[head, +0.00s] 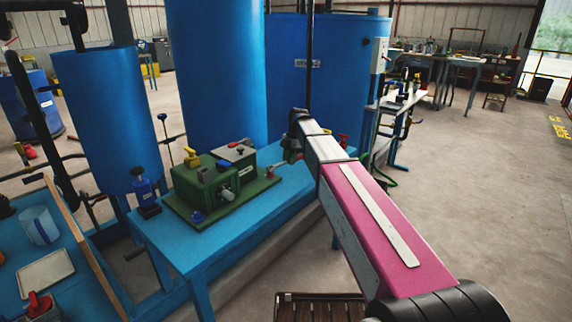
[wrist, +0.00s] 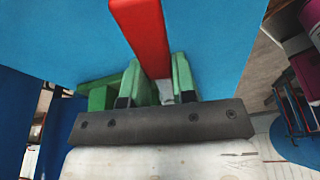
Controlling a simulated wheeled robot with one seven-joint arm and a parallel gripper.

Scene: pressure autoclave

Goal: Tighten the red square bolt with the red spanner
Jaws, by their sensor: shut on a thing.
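My gripper (wrist: 158,82) is shut on the red spanner (wrist: 142,30) in the wrist view. The spanner's flat red bar runs up from between the green fingers and out of the top of the frame, so its far end is hidden. In the head view my arm reaches over the blue table, to the right of a green block device (head: 210,187). The gripper's fingers are mostly hidden behind the arm there. A small red part (head: 279,164) shows by the arm's end. I cannot make out the red square bolt for certain.
The blue table (head: 180,240) carries the green device, which has yellow, blue and red fittings. A lower blue bench (head: 80,285) is at left. Floor at right is clear.

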